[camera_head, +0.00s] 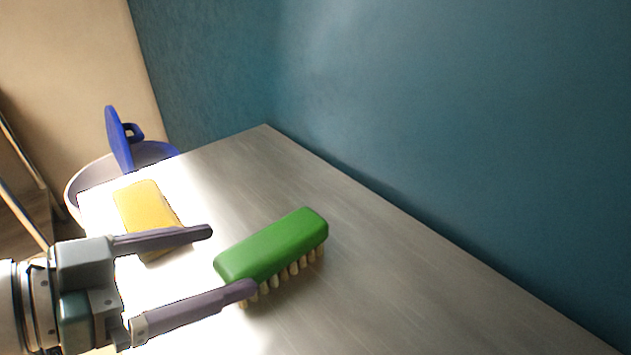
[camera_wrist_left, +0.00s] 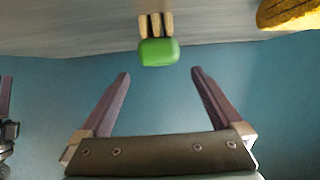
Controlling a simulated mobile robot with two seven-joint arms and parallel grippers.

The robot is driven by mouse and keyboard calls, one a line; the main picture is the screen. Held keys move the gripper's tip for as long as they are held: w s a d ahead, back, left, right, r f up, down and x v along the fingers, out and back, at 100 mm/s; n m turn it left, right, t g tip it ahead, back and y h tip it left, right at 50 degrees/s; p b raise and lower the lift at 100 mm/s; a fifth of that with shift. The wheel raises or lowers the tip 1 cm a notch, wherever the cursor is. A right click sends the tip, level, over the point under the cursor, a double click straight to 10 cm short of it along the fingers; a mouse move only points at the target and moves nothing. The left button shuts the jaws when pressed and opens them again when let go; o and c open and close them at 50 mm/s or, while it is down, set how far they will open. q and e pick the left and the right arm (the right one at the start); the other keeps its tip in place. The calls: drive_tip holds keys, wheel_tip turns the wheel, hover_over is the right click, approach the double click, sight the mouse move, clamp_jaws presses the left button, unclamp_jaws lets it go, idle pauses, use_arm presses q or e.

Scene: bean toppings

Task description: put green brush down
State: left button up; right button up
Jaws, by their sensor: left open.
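The green brush (camera_head: 272,246) rests on the grey table with its bristles down and its green back up. My left gripper (camera_head: 232,261) is open, with its two fingers spread at the brush's near left end. In the left wrist view the end of the brush (camera_wrist_left: 158,51) shows beyond the open fingertips of my left gripper (camera_wrist_left: 160,73), with a gap between them. The fingers do not clamp it. My right gripper cannot be made out in the head view.
A yellow sponge-like block (camera_head: 147,207) lies on the table (camera_head: 400,270) behind my left gripper; its edge also shows in the left wrist view (camera_wrist_left: 290,12). A round bin (camera_head: 88,178) with a blue lid (camera_head: 118,138) stands past the table's far left edge. A teal wall borders the table. The table's right part is clear.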

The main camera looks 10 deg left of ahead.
sight(260, 245)
use_arm(q)
drive_tip(key=x, duration=0.8)
drive_tip(key=shift+w+d, duration=0.15)
drive_tip(key=shift+w, duration=0.1)
drive_tip(key=c, duration=1.5)
